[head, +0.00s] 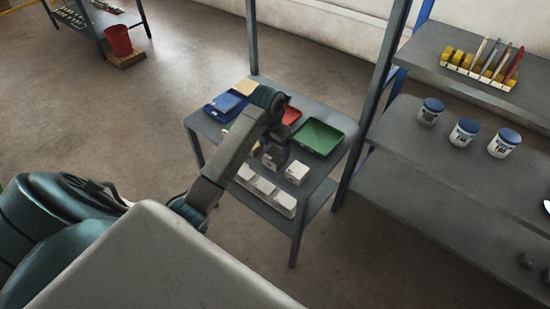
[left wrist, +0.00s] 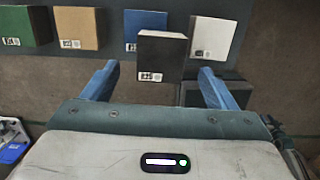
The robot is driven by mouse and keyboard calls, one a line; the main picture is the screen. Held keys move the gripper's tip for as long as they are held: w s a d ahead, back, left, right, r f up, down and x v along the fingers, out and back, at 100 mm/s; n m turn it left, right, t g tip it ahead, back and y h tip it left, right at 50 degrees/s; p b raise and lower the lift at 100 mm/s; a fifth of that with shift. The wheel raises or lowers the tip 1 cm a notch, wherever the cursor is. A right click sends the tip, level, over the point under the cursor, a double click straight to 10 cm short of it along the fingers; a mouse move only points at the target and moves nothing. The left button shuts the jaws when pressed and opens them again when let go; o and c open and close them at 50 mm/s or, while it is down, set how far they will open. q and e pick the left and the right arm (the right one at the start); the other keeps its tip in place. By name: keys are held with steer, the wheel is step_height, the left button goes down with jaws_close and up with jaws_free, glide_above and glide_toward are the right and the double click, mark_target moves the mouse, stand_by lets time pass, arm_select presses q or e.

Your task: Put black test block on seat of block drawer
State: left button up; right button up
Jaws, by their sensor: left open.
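The fingers are spread wide, with a visible gap on each side of the block. In the head view my left gripper (head: 273,153) is low over the small grey table (head: 328,170), and it hides part of the tabletop. I cannot clearly make out the block drawer or its seat. My right gripper is not in view.
Green (left wrist: 25,24), tan (left wrist: 77,28), blue (left wrist: 146,32) and white (left wrist: 213,34) blocks stand in a row behind the black one. Blue (head: 228,104) and green (head: 318,137) trays and several white blocks (head: 265,187) are on the table. Shelves with jars (head: 464,132) stand at right.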

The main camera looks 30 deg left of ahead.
mark_target(275, 154)
arm_select(q)
steer(key=f, duration=0.1)
steer(key=f+p, duration=0.1)
steer(key=f, duration=0.1)
steer(key=f+p, duration=0.1)
steer(key=f, duration=0.1)
steer(key=shift+w+d, duration=0.1)
steer(key=shift+w, duration=0.15)
steer(key=shift+f, duration=0.2)
steer(key=c, duration=1.3)
steer(key=shift+c, duration=0.7)
steer(key=shift+w, duration=0.1)
steer(key=shift+r, duration=0.2)
